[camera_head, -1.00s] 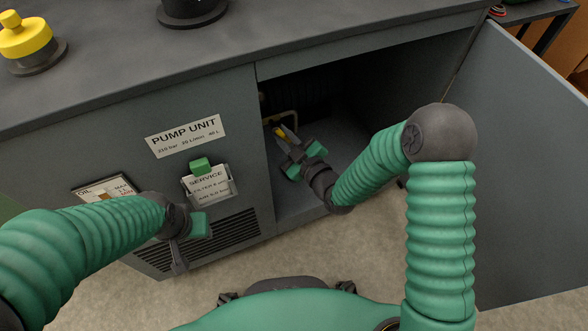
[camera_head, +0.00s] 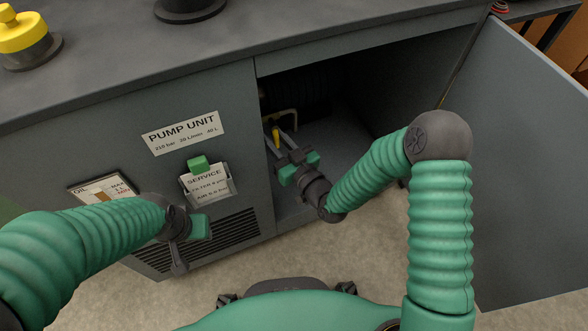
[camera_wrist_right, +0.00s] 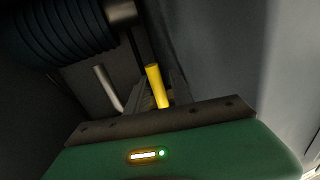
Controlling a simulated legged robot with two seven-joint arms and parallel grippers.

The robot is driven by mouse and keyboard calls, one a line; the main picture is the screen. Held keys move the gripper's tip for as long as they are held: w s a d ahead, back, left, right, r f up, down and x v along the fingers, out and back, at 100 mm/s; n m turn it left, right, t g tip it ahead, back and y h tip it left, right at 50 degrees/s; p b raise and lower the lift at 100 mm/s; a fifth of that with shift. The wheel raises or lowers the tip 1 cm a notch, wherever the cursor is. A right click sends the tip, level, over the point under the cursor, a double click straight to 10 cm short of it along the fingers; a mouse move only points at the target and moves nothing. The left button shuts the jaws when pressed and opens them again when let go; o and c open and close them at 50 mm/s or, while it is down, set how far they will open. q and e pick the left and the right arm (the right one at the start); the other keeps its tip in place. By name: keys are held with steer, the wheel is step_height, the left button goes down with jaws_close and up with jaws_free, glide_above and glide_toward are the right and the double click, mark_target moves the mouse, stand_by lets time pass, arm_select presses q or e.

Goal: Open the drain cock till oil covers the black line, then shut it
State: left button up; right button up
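The drain cock shows as a yellow lever (camera_head: 276,138) inside the open cabinet, near its left wall. My right gripper (camera_head: 282,139) is open, with one finger on each side of the lever. The lever (camera_wrist_right: 156,84) also stands upright between the fingers in the right wrist view; I cannot make out contact. The oil gauge plate (camera_head: 88,190) is on the cabinet front, with a brownish window and MAX lettering. My left forearm hides its lower part, and I cannot make out a black line. My left gripper (camera_head: 179,266) points down before the vent; its opening is unclear.
A SERVICE card (camera_head: 208,184) with a green clip hangs under the PUMP UNIT label. The open door (camera_head: 520,170) bounds the right side. A dark ribbed hose (camera_wrist_right: 60,30) and pale pipe (camera_wrist_right: 108,88) are close to the right gripper. The cabinet floor beside it is clear.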

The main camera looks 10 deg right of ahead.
steer(key=shift+o, duration=1)
steer(key=shift+r, duration=0.1)
steer(key=shift+s+d, duration=0.1)
